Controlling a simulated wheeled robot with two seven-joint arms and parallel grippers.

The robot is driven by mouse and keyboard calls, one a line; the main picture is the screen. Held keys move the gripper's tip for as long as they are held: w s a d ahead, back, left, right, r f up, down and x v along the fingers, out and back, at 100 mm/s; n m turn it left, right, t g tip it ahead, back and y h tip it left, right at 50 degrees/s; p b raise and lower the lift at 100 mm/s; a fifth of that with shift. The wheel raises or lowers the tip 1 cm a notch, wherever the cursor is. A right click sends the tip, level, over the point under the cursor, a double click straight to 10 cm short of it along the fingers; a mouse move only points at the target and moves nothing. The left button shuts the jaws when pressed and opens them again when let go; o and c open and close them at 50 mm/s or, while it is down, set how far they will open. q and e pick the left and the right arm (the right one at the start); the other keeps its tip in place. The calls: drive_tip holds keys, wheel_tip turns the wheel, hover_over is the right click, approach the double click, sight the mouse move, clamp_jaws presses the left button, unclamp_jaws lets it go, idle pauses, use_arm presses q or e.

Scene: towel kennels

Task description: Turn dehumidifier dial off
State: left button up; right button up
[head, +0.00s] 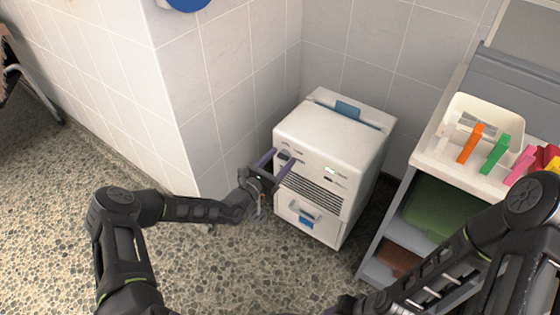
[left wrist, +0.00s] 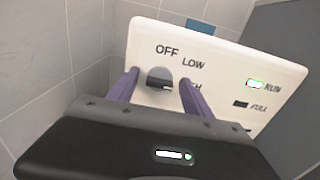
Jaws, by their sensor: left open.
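The white dehumidifier (head: 330,140) stands on the floor against the tiled corner, with a blue handle on top and a vent and drawer on its front. The dial (left wrist: 160,78) is a dark and silver knob on the front panel, with OFF, LOW and a partly covered label around it. My left gripper (head: 276,158) is open in front of the panel's upper left. In the left wrist view its purple fingers (left wrist: 157,88) stand on either side of the dial, with gaps showing. I cannot tell which label the dial points to. My right gripper is not clearly visible.
A grey shelf cart (head: 375,245) stands to the right, with a white bin (head: 490,112) and colourful clips on top. A green item (head: 440,208) lies on its shelf. Pebbled floor (head: 240,285) is open in front. A green light (left wrist: 256,84) glows beside RUN.

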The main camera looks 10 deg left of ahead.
use_arm(q)
clamp_jaws()
idle(0.6)
